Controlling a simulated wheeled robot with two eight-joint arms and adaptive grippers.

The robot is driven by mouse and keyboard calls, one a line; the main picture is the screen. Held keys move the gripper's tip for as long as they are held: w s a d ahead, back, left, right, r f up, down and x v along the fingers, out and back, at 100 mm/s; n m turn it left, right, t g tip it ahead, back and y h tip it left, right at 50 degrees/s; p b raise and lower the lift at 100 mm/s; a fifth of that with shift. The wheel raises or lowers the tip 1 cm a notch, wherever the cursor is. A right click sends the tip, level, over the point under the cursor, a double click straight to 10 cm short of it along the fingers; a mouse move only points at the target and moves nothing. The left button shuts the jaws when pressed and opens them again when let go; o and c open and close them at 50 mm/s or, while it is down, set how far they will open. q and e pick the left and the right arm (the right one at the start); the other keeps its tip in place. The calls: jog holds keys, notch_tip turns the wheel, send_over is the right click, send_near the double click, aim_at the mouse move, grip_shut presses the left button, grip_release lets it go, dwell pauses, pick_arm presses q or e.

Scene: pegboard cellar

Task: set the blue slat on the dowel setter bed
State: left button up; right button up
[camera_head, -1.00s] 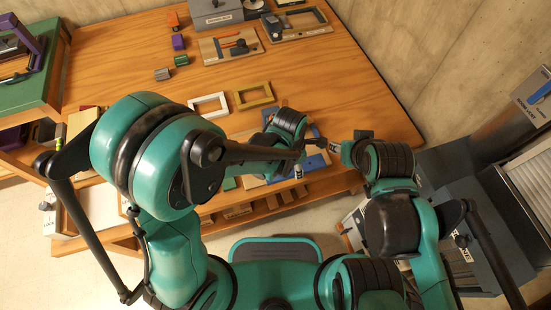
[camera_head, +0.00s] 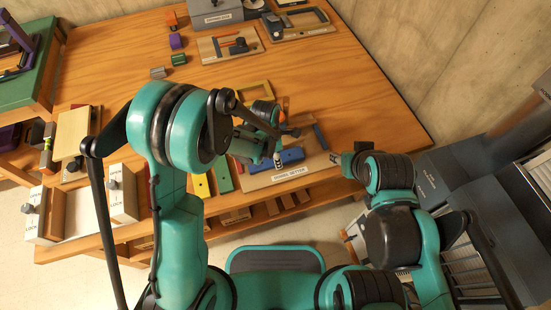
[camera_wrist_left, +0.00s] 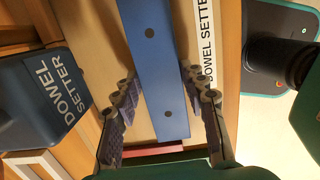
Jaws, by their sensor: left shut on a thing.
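The blue slat (camera_wrist_left: 157,75) is a flat bar with dark round holes, lying between the two fingers of my left gripper (camera_wrist_left: 160,110) in the left wrist view. The slat also shows in the head view (camera_head: 291,156), with my left gripper (camera_head: 278,160) shut on it. The dowel setter bed (camera_head: 310,170) is a pale wooden board with a white label on its front edge; the slat is over it, and I cannot tell whether they touch. A blue strip (camera_head: 320,136) stands at the bed's right side. My right gripper (camera_head: 339,159) is just right of the bed, its fingers unclear.
A dark blue block labelled dowel setter (camera_wrist_left: 42,95) stands beside the slat in the left wrist view. Yellow (camera_head: 201,186) and green (camera_head: 222,176) slats lie left of the bed. A yellow frame (camera_head: 254,93) lies behind.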

pick_arm(q)
jog(key=shift+r, duration=0.15)
jog(key=o, duration=0.8)
jog(key=shift+f, duration=0.25)
jog(key=o, duration=0.4)
jog(key=shift+r, duration=0.1)
jog(key=shift+r, duration=0.1)
